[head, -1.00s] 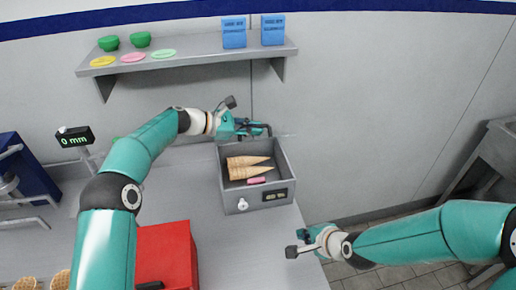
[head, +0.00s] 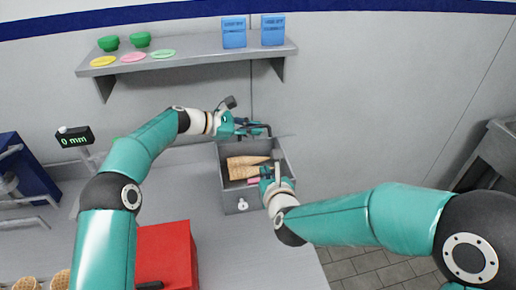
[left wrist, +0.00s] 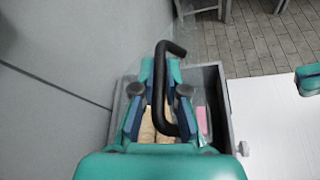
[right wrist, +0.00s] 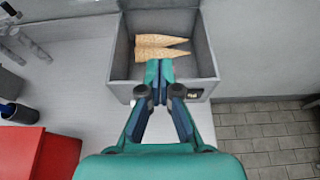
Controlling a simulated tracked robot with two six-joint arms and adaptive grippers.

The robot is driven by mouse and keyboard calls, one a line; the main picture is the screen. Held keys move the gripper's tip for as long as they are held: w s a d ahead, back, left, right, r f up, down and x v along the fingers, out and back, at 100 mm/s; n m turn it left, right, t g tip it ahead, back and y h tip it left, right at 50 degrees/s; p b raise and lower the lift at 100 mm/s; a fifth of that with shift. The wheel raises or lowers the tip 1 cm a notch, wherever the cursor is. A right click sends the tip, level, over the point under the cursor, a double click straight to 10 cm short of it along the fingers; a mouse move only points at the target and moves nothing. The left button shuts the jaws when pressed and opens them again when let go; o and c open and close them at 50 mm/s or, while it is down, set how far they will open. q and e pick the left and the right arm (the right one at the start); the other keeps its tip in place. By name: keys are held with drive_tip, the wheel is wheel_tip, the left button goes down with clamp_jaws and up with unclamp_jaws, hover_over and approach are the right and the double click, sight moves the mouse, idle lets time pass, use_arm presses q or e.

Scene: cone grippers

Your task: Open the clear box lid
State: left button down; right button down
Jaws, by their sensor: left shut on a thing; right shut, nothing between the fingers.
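The grey box (head: 232,200) stands on the counter with its top open, and two cones (head: 240,172) lie inside it. The clear lid is very hard to see; its black handle (left wrist: 178,47) crosses my left gripper (left wrist: 160,95) in the left wrist view. My left gripper (head: 262,129) is shut on this handle at the box's back edge. My right gripper (head: 268,184) is shut and empty, at the box's front right part, partly covering a pink item (head: 253,181). In the right wrist view its closed fingertips (right wrist: 159,72) are in front of the cones.
A red box (head: 168,255) stands on the counter (head: 250,255) at the front left. A wall shelf (head: 190,62) holds blue boxes and green bowls above. A display (head: 75,138) reads 0 mm at left. The floor is open right of the counter.

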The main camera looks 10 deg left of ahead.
drive_tip(key=x, duration=0.8)
drive_tip(key=shift+w+f, duration=0.15)
drive_tip(key=shift+w+a+r, duration=0.2)
drive_tip(key=shift+w+r, duration=0.3)
drive_tip(key=shift+r, duration=0.35)
drive_tip(key=shift+w+a+r, duration=0.15)
drive_tip(key=shift+w+r, duration=0.3)
drive_tip(key=shift+r, duration=0.45)
